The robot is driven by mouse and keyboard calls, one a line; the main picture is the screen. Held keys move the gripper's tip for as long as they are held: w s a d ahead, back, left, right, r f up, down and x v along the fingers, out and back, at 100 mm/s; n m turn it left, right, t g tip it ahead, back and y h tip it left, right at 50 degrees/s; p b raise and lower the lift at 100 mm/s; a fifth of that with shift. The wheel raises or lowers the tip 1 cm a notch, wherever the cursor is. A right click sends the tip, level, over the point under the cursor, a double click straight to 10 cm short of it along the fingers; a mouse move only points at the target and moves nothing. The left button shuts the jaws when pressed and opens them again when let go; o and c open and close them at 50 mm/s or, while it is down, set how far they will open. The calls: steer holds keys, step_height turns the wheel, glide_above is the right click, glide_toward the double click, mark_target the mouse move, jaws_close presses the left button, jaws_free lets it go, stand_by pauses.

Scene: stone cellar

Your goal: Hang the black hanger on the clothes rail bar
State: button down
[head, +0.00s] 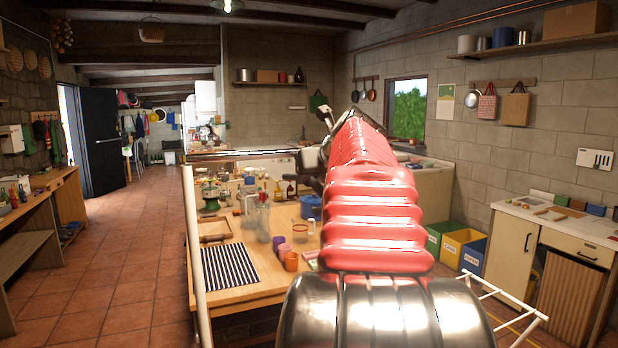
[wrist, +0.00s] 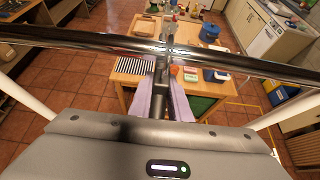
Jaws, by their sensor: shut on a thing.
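The clothes rail's chrome bar (wrist: 90,42) runs across the upper part of the wrist view. In the head view the bar (head: 245,153) shows to the left of my red arm, above a white upright post (head: 196,260). My gripper (wrist: 165,92) shows as two pale lilac fingers below the bar in the wrist view. They are shut on the black hanger (wrist: 158,103), whose dark narrow part reaches up to the bar. I cannot tell whether its hook is over the bar or only close to it. My arm hides most of this in the head view.
A wooden table (head: 262,285) with jars, cups and a striped mat (head: 230,264) stands beyond the rail. Coloured bins (head: 462,248) stand right of it. The tiled floor at left (head: 125,270) is clear.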

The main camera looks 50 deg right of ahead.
steer(key=c, duration=1.6)
jaws_free()
steer(key=shift+o, duration=0.2)
steer(key=v, duration=1.3)
steer(key=shift+s+a, duration=0.2)
steer(key=shift+s, duration=0.15)
